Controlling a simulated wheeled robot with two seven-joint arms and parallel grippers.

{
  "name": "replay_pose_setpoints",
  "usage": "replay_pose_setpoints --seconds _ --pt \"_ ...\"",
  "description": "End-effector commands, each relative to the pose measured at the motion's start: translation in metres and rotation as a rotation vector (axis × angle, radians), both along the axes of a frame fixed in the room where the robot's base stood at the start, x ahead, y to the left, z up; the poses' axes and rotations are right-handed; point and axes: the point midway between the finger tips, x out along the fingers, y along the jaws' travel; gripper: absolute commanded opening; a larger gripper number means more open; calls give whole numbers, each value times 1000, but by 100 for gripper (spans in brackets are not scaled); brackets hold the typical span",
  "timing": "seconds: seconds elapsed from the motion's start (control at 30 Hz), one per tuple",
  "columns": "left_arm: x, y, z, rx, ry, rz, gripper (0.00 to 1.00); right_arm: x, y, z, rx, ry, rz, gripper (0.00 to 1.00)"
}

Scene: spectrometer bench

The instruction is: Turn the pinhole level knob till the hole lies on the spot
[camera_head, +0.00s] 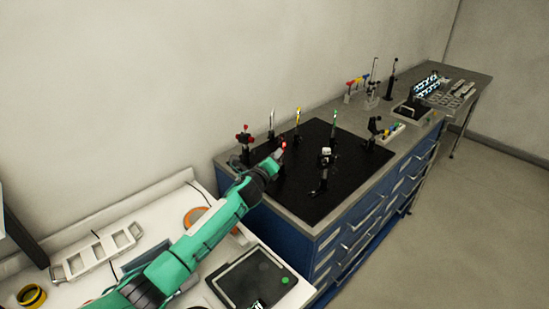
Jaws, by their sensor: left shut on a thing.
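A dark mount with red knobs (244,138) stands at the board's left edge, left of the gripper. I cannot tell which mount carries the pinhole. The hole and the light spot are too small to make out. My right gripper is not in view.
Posts with yellow (298,119) and green (334,121) tops stand at the board's back. A dark mount with a pale top (325,160) stands right of my gripper, another (373,128) farther right.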

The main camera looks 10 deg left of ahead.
Motion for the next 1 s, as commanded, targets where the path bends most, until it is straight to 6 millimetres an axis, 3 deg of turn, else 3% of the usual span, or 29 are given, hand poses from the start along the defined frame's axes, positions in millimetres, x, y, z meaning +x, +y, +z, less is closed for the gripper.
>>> replay_pose_setpoints --seconds 1.0 --pt "0 1 -1 -945 189 1 0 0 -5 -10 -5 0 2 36"
